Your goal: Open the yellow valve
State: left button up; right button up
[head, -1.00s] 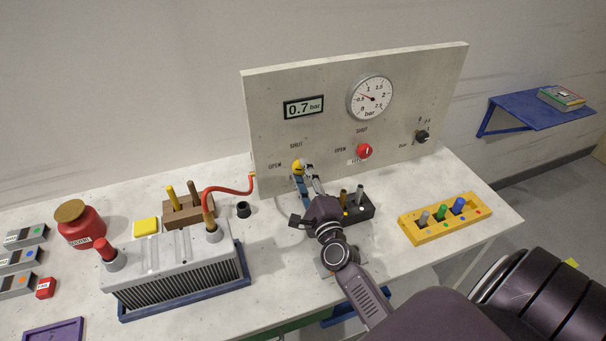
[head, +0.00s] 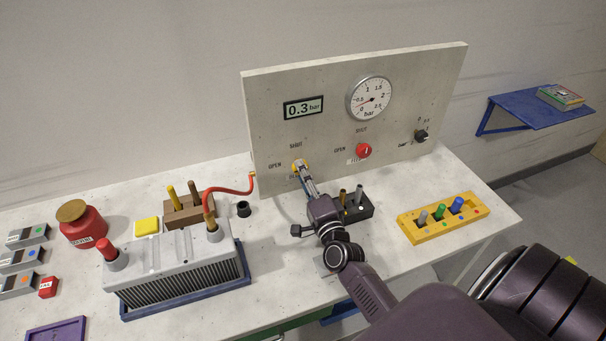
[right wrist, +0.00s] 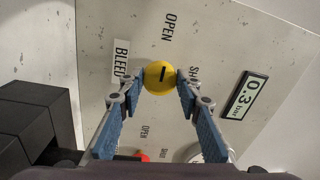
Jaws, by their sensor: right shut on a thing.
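The yellow valve (head: 299,168) is a round knob low on the left of the upright panel, between the words OPEN and SHUT and above a BLEED label (right wrist: 120,60). My right gripper (head: 301,171) is shut on it, with one fingertip on each side of the knob in the right wrist view (right wrist: 160,85). The knob (right wrist: 160,77) shows a short black mark that lines up roughly with the word OPEN (right wrist: 170,27). The digital display (head: 303,107) reads 0.3 bar. The dial gauge (head: 369,98) has its needle at the low end. My left gripper is not in view.
A red knob (head: 363,150) and a black knob (head: 421,136) sit further right on the panel (head: 330,145). A black block (head: 362,208) with pegs stands close beside my right gripper. A grey finned unit with a red hose (head: 232,191) stands left; a yellow peg rack (head: 408,228) stands right.

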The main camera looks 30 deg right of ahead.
jog(key=shift+f, duration=0.2)
jog(key=o, duration=0.9)
jog(key=shift+c, duration=0.2)
jog(key=o, duration=0.3)
jog(key=shift+r, duration=0.1)
jog(key=shift+s, duration=0.1)
jog(key=r+v, duration=0.1)
jog(key=v, duration=1)
jog(key=shift+s+a+f, duration=0.25)
jog(key=shift+s+f, duration=0.15)
jog(key=shift+f, duration=0.05)
